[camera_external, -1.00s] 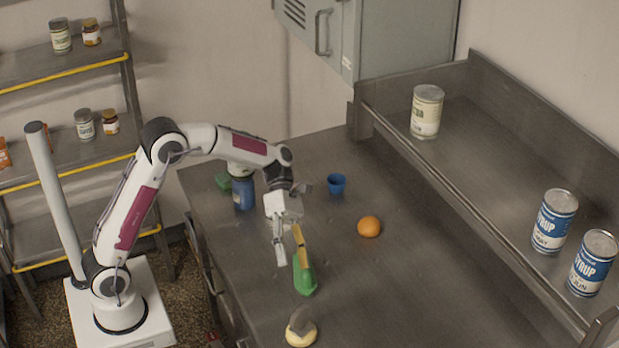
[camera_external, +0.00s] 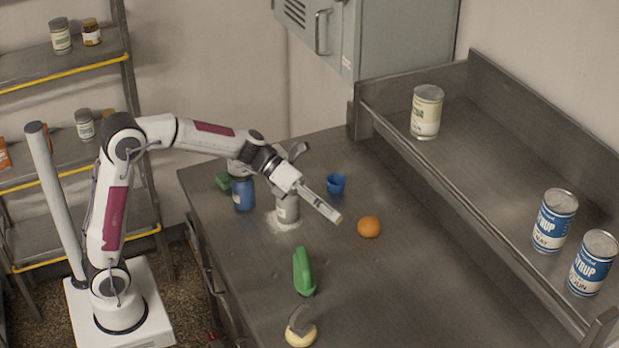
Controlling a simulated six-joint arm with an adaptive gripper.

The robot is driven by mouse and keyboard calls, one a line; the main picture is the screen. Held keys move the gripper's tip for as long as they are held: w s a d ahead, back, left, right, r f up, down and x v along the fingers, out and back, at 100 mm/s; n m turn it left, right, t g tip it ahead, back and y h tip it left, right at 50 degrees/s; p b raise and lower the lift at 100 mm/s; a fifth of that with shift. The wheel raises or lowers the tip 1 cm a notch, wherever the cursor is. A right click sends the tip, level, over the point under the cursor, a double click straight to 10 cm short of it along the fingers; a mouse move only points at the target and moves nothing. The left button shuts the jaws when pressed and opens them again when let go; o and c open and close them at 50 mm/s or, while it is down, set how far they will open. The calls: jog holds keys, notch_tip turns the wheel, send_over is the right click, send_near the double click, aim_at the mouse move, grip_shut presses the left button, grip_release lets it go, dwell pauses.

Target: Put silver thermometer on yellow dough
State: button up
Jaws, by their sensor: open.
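The yellow dough (camera_external: 300,339) is a small pale round lump near the front edge of the metal table. A silver-grey object (camera_external: 301,319), which looks like the silver thermometer, rests tilted on top of it; its exact contact is too small to tell. My gripper (camera_external: 334,215) is open and empty, held above the table. It is well behind and a little right of the dough, pointing down to the right. From this angle the fingers overlap each other.
A green object (camera_external: 304,273) lies between my gripper and the dough. An orange (camera_external: 369,227) and a blue cup (camera_external: 336,183) stand to the right. A grey canister (camera_external: 287,209), a blue jar (camera_external: 243,194) and a green item (camera_external: 223,181) are behind. The front right is clear.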

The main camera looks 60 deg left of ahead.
jog(key=w+a+r+n+t+y, duration=0.1)
jog(key=a+r+n+t+y, duration=0.55)
jog(key=a+r+n, duration=0.55)
jog(key=s+a+f+n+y, duration=0.3)
jog(key=s+a+n+y, duration=0.4)
jog(key=n, duration=0.4)
jog(key=s+a+f+n+g, duration=0.2)
jog(key=s+f+n, duration=0.25)
jog(key=s, duration=0.25)
jog(key=s+a+f+n+g, duration=0.2)
jog(key=s+f+n, duration=0.25)
jog(key=s, duration=0.35)
jog(key=s+d+f+n+g+h, duration=0.1)
jog(key=s+d+f+n+g, duration=0.1)
jog(key=s, duration=0.4)
jog(key=s+d+f+n+g+h, duration=0.1)
jog(key=s+d+f+n+g, duration=0.1)
jog(key=s+f, duration=0.3)
jog(key=shift+s+d+f+n, duration=0.25)
jog(key=shift+s+d+n, duration=0.6)
jog(key=shift+s, duration=0.3)
